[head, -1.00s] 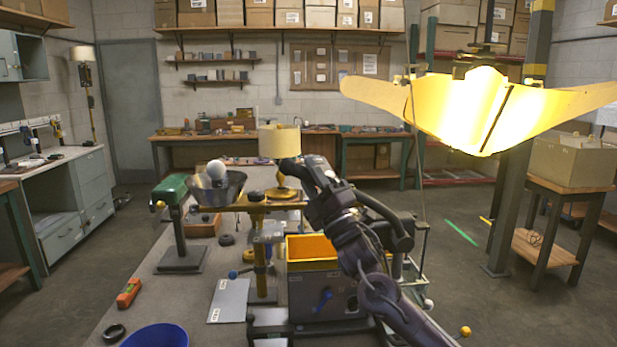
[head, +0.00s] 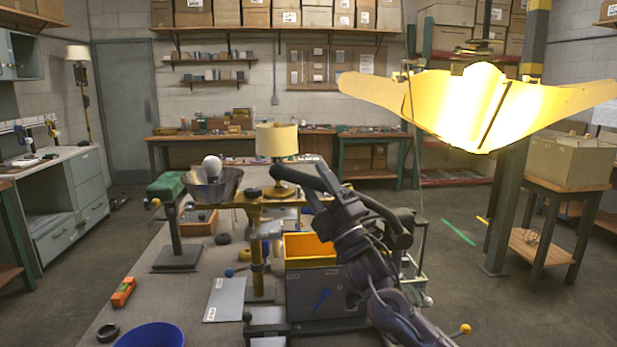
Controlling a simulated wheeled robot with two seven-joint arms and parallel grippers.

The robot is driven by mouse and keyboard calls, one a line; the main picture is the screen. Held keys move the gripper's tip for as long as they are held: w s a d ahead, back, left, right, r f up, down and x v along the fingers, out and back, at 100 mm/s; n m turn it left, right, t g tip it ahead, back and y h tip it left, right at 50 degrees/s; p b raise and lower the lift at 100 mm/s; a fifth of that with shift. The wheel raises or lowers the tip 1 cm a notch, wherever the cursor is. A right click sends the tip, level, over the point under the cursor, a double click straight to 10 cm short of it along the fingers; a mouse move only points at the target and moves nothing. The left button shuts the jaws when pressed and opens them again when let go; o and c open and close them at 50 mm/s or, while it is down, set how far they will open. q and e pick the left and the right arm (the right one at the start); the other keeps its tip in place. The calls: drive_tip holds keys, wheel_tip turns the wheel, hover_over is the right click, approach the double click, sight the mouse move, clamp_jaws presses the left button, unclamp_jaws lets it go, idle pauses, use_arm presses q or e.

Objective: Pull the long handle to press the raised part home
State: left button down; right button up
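A long wooden-brown bar (head: 285,203), which looks like the long handle, runs level across a yellow post (head: 257,250) on the bench. Its left part passes by a metal bowl (head: 226,186) with a white ball or bulb (head: 212,164) in it; I cannot tell which part is the raised one. My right gripper (head: 311,199) is at the right end of the bar. Its fingers are small and partly hidden by dark arm parts, so I cannot tell whether they touch or grip it. My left gripper is not in view.
A lit lamp (head: 277,141) is behind. A large yellow shade (head: 480,105) hangs at right.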

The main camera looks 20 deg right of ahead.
drive_tip(key=shift+s+r+b+v, duration=0.15)
drive_tip(key=shift+b+v, duration=0.05)
drive_tip(key=shift+v, duration=0.75)
drive_tip(key=shift+s+r+b+v, duration=0.1)
drive_tip(key=shift+r+b+v, duration=0.1)
drive_tip(key=shift+v, duration=0.75)
drive_tip(key=shift+d, duration=0.15)
